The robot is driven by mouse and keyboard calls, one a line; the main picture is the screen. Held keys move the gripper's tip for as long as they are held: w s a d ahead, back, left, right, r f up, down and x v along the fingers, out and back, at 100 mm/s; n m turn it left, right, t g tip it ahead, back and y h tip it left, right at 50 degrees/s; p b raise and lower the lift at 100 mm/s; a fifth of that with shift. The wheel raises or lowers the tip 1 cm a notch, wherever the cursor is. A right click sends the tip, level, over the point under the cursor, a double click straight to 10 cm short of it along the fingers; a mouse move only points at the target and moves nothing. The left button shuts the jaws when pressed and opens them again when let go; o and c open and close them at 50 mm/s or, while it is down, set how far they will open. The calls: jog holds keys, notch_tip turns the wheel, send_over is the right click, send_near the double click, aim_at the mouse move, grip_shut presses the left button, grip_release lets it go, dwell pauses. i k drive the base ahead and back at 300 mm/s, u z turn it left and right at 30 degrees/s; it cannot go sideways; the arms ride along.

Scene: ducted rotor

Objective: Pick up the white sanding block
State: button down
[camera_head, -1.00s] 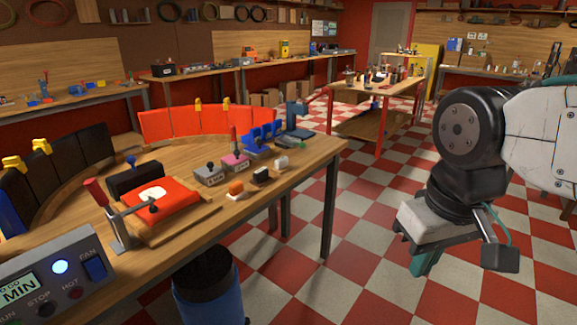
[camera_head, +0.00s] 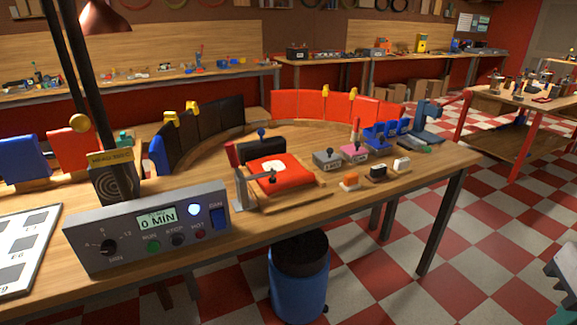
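The white sanding block (camera_head: 402,163) is a small block with a pale top. It sits near the front edge of the wooden workbench (camera_head: 330,206), at the right end of a short row. Beside it to the left are a dark-topped block (camera_head: 376,172) and an orange-topped block (camera_head: 348,180). Only a small part of my gripper (camera_head: 566,283) shows, at the lower right edge of the picture. It is well to the right of the bench and apart from the white block. Its fingers are cut off, so their opening is hidden.
Behind the blocks stand a grey weight (camera_head: 327,158), a pink-topped weight (camera_head: 354,153) and blue clamps (camera_head: 388,133). A red pad (camera_head: 280,176) lies left of them. A control box (camera_head: 150,226) is at the front left. A blue bin (camera_head: 299,280) stands below the bench. The checkered floor at right is clear.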

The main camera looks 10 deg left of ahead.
aim_at(400, 167)
jog(key=z, duration=0.8)
jog(key=i, duration=1.55)
jog(key=u, duration=0.5)
jog(key=i, duration=0.5)
jog(key=u, duration=0.45)
